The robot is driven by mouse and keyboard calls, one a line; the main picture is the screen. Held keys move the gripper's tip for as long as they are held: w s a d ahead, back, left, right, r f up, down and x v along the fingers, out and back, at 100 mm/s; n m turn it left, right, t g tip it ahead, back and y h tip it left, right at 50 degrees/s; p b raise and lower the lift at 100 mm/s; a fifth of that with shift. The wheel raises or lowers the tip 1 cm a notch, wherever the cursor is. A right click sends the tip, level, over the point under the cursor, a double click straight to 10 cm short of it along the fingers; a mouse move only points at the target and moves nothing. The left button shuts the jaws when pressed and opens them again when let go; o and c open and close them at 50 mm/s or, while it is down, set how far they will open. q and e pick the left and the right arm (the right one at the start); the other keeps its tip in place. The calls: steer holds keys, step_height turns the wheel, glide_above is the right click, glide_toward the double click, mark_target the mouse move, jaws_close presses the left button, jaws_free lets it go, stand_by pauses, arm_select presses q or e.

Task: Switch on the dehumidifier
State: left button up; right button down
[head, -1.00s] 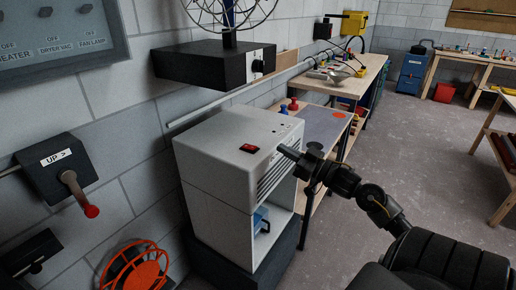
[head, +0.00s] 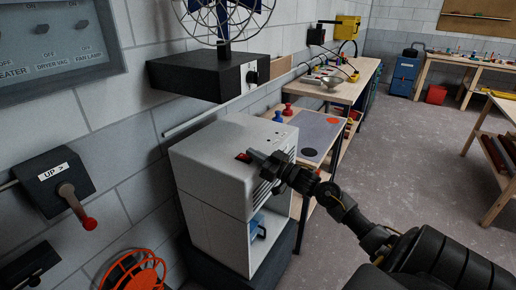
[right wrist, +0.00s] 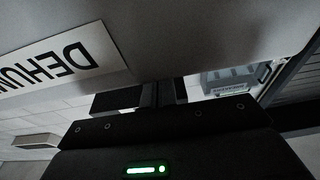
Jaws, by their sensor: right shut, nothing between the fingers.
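The dehumidifier (head: 210,175) is a light grey box against the wall in the head view, with a small red switch (head: 243,157) on its top. My right gripper (head: 257,158) is shut and empty, its fingertips at the switch and partly covering it. Whether they touch the switch I cannot tell. In the right wrist view the dehumidifier's grey casing (right wrist: 190,30) fills the upper part, with a white label (right wrist: 62,62) reading "DEHUM", upside down. The switch is not visible there. My left gripper is not in view.
A black box (head: 200,76) with a wire fan (head: 222,18) juts from the wall above the dehumidifier. A wall lever (head: 75,205) marked "UP" and an orange reel (head: 135,272) are at left. A bench (head: 310,135) stands behind; open floor lies right.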

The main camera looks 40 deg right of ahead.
steer(key=shift+f, duration=0.5)
steer(key=shift+s, duration=0.1)
